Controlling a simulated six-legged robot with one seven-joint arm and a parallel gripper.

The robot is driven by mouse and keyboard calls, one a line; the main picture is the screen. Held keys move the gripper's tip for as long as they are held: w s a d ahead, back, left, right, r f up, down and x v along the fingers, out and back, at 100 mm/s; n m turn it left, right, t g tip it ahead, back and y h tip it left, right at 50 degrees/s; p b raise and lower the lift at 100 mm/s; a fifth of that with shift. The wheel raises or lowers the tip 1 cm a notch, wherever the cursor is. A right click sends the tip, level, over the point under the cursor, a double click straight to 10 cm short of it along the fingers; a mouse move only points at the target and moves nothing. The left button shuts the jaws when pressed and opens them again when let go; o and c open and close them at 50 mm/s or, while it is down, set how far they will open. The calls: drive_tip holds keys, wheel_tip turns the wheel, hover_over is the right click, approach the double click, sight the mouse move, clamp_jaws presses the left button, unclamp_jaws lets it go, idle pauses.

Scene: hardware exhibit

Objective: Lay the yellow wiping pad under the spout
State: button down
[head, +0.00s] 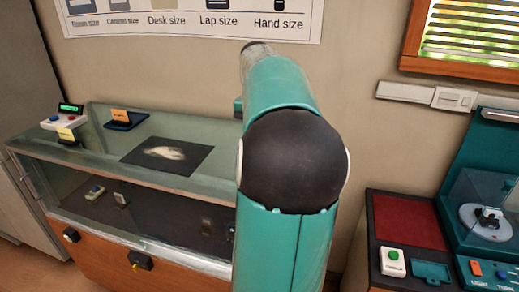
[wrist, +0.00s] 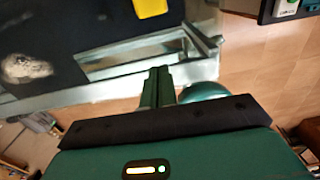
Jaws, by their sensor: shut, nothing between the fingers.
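A flat yellow piece (wrist: 150,7), which looks like the wiping pad, is cut off by the top edge of the wrist view. It lies on or over a dark surface. I cannot make it out in the head view, where my arm hides the middle. My gripper (wrist: 158,84) is shut and empty, its fingers together above the edge of the glass case, apart from the yellow piece. In the head view my gripper is hidden behind my arm. I cannot pick out a spout in either view.
A glass display case (head: 60,172) stands at left, with a black mat (head: 135,156) bearing a pale patch and a small device with a green display (head: 70,108) on top. At right are a red-topped bench (head: 405,222), a green-button box (head: 392,261) and a teal machine (head: 460,160).

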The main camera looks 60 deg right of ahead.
wheel_tip(320, 180, down, 9)
drive_tip(key=shift+r, duration=0.15)
drive_tip(key=shift+w+d+f, duration=0.1)
drive_tip(key=shift+d+f, duration=0.1)
drive_tip(key=shift+d, duration=0.45)
drive_tip(key=shift+w+d+f, duration=0.1)
drive_tip(key=shift+d+f, duration=0.1)
drive_tip(key=shift+d, duration=0.4)
drive_tip(key=shift+w+d, duration=0.1)
drive_tip(key=shift+d, duration=0.65)
drive_tip(key=shift+w, duration=0.1)
drive_tip(key=shift+d, duration=0.25)
